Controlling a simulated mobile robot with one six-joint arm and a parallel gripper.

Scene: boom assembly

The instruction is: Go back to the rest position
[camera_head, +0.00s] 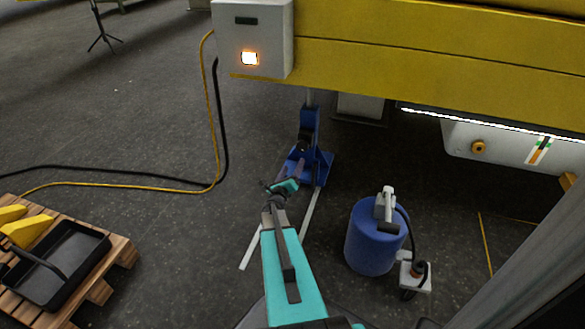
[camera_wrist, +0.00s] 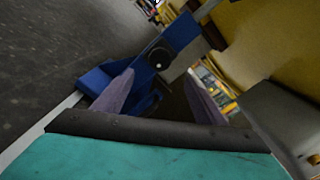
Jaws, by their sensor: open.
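My gripper (camera_head: 300,167) is at the end of my teal arm, in the middle of the head view, close in front of a blue stand (camera_head: 309,125) on the floor under the yellow boom. In the wrist view my gripper (camera_wrist: 160,92) is open, its two grey-purple fingers spread wide. The blue stand (camera_wrist: 178,35) with a round black knob (camera_wrist: 159,57) shows beyond and between the fingers. Nothing is held between the fingertips. Whether a finger touches the stand cannot be told.
The yellow boom (camera_head: 430,45) and a grey control box (camera_head: 252,35) with a lit button hang above. A blue drum (camera_head: 370,240) with a pump stands right of my arm. A pallet with a black tray (camera_head: 60,262) lies left. Cables (camera_head: 120,183) cross the floor.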

